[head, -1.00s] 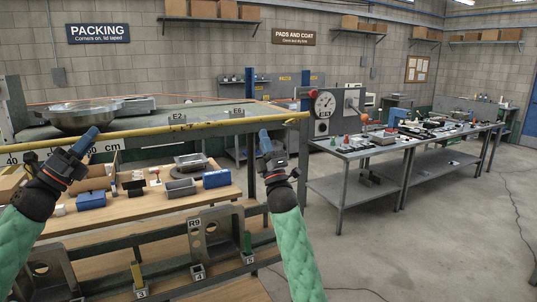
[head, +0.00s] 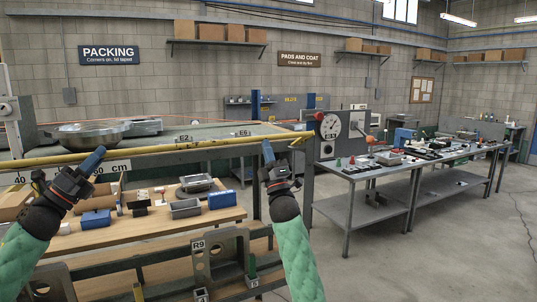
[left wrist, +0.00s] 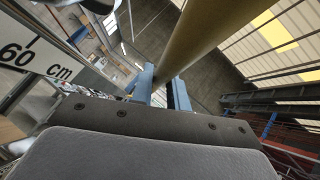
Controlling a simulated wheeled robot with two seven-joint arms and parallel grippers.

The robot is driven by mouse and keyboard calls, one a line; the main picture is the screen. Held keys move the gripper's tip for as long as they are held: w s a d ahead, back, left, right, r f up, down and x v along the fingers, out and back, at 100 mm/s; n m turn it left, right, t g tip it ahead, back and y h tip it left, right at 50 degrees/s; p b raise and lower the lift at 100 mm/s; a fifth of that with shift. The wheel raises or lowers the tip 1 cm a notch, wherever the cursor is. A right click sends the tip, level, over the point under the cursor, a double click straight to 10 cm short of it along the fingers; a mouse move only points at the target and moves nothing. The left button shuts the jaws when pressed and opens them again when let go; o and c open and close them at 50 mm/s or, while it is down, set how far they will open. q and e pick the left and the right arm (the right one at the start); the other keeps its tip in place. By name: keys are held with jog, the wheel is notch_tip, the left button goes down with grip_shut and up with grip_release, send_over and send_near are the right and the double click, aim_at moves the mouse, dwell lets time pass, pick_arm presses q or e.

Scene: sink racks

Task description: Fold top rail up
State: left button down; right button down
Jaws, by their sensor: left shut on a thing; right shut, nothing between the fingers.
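The top rail (head: 190,147) is a long yellow bar running across the front of the bench, slightly higher at its right end. My left gripper (head: 93,158) is shut on the rail left of its middle. The left wrist view shows the rail (left wrist: 195,40) as a thick yellow bar at the blue fingers (left wrist: 160,88). My right gripper (head: 267,150) is shut and empty, its blue tip just below the rail toward its right end. I cannot tell whether that tip touches the rail.
A metal bowl (head: 85,134) stands on the bench behind the rail. Below is a wooden shelf (head: 150,230) with blue and grey boxes. A bracketed lower rail with an R9 plate (head: 205,262) is in front. A side table (head: 350,175) with a gauge stands right; open floor lies right.

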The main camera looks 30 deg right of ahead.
pick_arm(q)
jog(key=shift+s+d+f, duration=0.1)
jog(key=shift+f, duration=0.25)
jog(key=c, duration=1.5)
grip_release()
jog(key=shift+o, duration=0.7)
jog(key=shift+r, duration=0.1)
